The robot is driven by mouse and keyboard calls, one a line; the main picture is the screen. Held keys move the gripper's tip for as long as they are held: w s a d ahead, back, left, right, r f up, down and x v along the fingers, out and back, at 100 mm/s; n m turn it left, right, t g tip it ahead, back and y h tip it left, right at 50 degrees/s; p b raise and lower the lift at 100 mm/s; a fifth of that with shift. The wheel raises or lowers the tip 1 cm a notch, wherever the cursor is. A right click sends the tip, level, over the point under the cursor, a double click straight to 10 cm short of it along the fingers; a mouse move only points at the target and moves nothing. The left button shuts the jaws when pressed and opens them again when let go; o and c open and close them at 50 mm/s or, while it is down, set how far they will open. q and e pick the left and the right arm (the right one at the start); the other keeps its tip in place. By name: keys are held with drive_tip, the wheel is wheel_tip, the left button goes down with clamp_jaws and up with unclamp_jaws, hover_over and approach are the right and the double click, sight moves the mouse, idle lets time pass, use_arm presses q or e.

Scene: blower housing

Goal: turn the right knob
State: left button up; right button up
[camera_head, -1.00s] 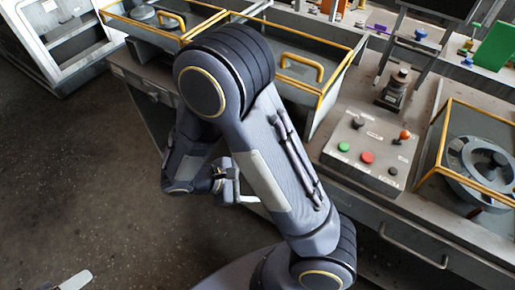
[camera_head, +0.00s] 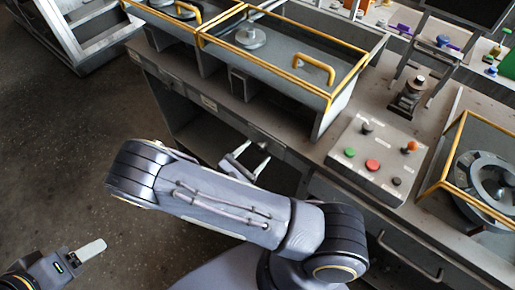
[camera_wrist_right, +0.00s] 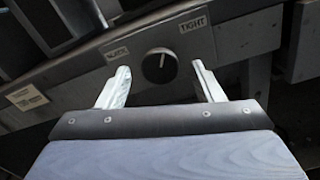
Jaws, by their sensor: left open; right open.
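A round black knob (camera_wrist_right: 160,65) with a white pointer line sits on the grey front panel in the right wrist view. A "TIGHT" label (camera_wrist_right: 193,24) is at its upper right and another label (camera_wrist_right: 117,52) at its left. My right gripper (camera_wrist_right: 160,86) is open, with its fingers to either side of the knob in the picture and no visible contact. In the head view my right gripper (camera_head: 249,158) is by the bench's front, and I cannot make out the knob there. My left gripper (camera_head: 86,252) is at the lower left, over the floor; only one finger shows clearly.
Yellow-rimmed bins (camera_head: 290,58) stand on the bench. A control box (camera_head: 375,158) with green and red buttons and a blower housing (camera_head: 490,175) are at the right. A drawer handle (camera_head: 410,258) juts from the bench front.

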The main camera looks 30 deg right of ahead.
drive_tip(key=shift+x, duration=0.95)
drive_tip(key=c, duration=1)
drive_tip(key=shift+o, duration=0.2)
drive_tip(key=shift+n, duration=2.7)
drive_tip(key=o, duration=1)
drive_tip(key=shift+c, duration=0.2)
